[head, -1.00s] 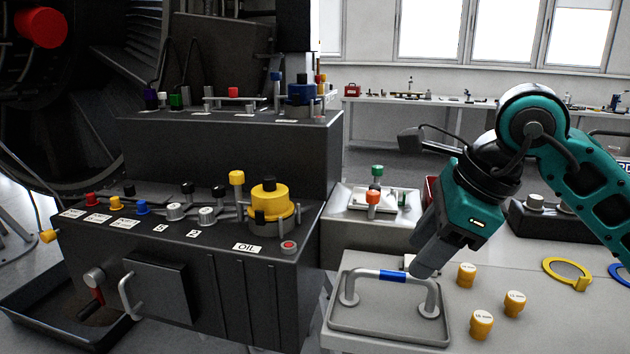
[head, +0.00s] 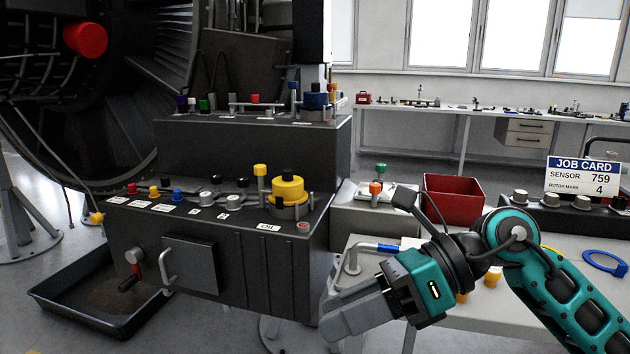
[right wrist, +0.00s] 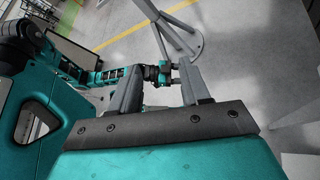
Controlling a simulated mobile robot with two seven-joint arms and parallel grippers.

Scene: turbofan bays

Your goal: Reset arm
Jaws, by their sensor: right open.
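My right gripper (head: 330,318) is in front of the bench's left end in the head view, with its grey fingers pointing down and left. It holds nothing. In the right wrist view its two fingers (right wrist: 161,78) stand apart with grey floor beyond them. My left arm does not show in the head view. A teal arm of mine runs across the right wrist view, and its end, my left gripper (right wrist: 165,72), shows small between the right fingers; its jaws are too small to read.
The dark console (head: 255,245) with yellow oil cap (head: 288,190) stands left of the right gripper. The blue-gripped tray handle (head: 375,247) is partly hidden behind my right arm. A red bin (head: 453,200), job card (head: 582,177) and blue ring (head: 604,261) are on the bench. Floor is open below.

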